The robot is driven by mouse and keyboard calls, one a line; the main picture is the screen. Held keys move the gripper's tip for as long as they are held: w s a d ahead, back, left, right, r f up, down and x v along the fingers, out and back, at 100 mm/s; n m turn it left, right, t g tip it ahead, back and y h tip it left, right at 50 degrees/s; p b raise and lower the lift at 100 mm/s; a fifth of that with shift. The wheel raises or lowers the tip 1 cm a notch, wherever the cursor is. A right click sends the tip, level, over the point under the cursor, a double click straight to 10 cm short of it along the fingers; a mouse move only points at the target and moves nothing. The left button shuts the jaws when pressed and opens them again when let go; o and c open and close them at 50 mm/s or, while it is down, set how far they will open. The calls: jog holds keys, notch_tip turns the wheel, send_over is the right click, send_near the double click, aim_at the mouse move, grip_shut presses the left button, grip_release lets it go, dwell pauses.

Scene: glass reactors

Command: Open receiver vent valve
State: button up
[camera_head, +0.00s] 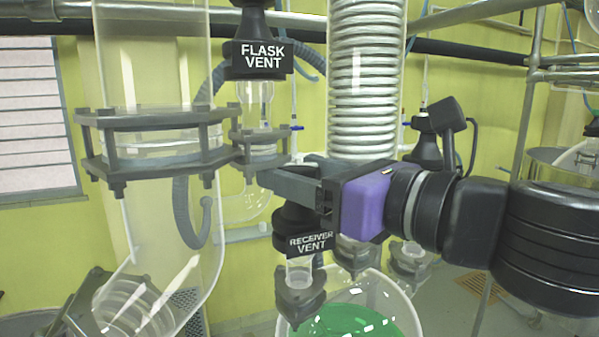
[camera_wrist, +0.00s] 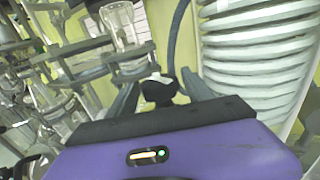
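The receiver vent valve (camera_head: 308,240) is a black fitting with a white "RECEIVER VENT" label, on a glass neck above the receiver vessel. My gripper (camera_head: 278,174) reaches in from the right, its fingers level just above the label, and they hide the top of the valve in the head view. In the wrist view, a black knob with a pale tip (camera_wrist: 160,92) stands between the two fingers of my gripper (camera_wrist: 160,84). The fingers are apart, with small gaps visible on either side of the knob; no firm contact shows.
The flask vent valve (camera_head: 262,55) hangs above and left of my gripper. A clamped glass column (camera_head: 160,140) stands at left, and a coiled condenser (camera_head: 366,80) rises just behind my gripper. The receiver vessel (camera_head: 400,305) with green liquid is below.

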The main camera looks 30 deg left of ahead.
jog(key=v, duration=0.8)
jog(key=shift+b, duration=0.3)
dwell(0.3)
